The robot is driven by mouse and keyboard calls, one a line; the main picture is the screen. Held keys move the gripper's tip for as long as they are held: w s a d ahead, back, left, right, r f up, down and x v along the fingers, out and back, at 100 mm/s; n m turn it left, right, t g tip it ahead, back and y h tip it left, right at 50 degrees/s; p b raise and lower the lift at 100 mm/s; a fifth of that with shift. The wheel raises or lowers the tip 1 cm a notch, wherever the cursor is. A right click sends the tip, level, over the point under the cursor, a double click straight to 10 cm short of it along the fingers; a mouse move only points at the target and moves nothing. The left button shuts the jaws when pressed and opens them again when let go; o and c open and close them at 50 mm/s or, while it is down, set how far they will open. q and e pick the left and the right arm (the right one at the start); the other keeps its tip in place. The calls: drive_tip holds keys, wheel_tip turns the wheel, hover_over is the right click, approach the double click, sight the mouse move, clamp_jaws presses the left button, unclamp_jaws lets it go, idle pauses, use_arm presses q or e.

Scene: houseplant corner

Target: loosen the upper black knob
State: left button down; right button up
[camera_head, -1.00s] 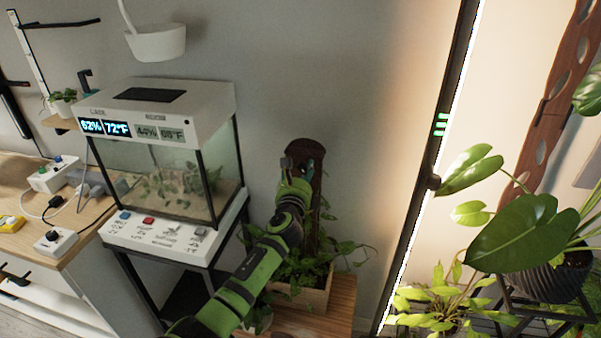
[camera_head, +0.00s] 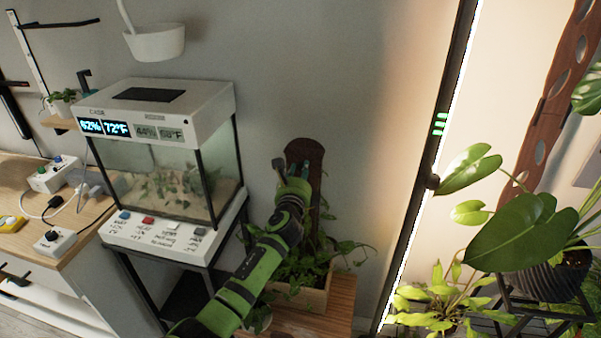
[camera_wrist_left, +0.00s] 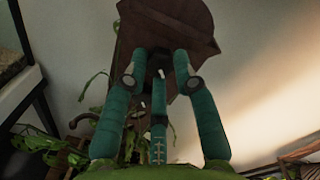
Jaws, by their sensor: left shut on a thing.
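A brown upright board (camera_head: 305,150) with a rounded top stands in a planter box. My left gripper (camera_head: 295,170) is at the upper part of the board. In the head view the hand covers the knob. My right gripper is not in view.
A wooden planter box (camera_head: 305,296) with trailing leaves is at the board's foot. A glass terrarium case (camera_head: 165,180) stands close on the left. A tall dark post (camera_head: 412,215) with green lights and a large potted plant (camera_head: 530,230) are on the right.

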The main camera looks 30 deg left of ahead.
use_arm(q)
drive_tip(key=n, duration=0.3)
drive_tip(key=shift+a+r+n, duration=0.15)
drive_tip(key=shift+r+n, duration=0.1)
drive_tip(key=shift+n, duration=0.15)
drive_tip(key=n, duration=0.3)
drive_tip(key=n+h, duration=0.1)
drive_tip(key=n, duration=0.5)
drive_tip(key=shift+a+p, duration=0.1)
drive_tip(key=shift+p, duration=0.25)
drive_tip(key=n, duration=0.3)
drive_tip(key=shift+n+h, duration=0.3)
drive_tip(key=n, duration=0.3)
drive_tip(key=shift+f+p, duration=0.15)
drive_tip(key=shift+p, duration=0.25)
drive_tip(key=n, duration=0.4)
drive_tip(key=shift+s+f+h, duration=0.1)
drive_tip(key=shift+h, duration=0.2)
drive_tip(key=shift+f+n, duration=0.1)
drive_tip(key=shift+n, duration=1.2)
drive_tip(key=shift+f, duration=0.1)
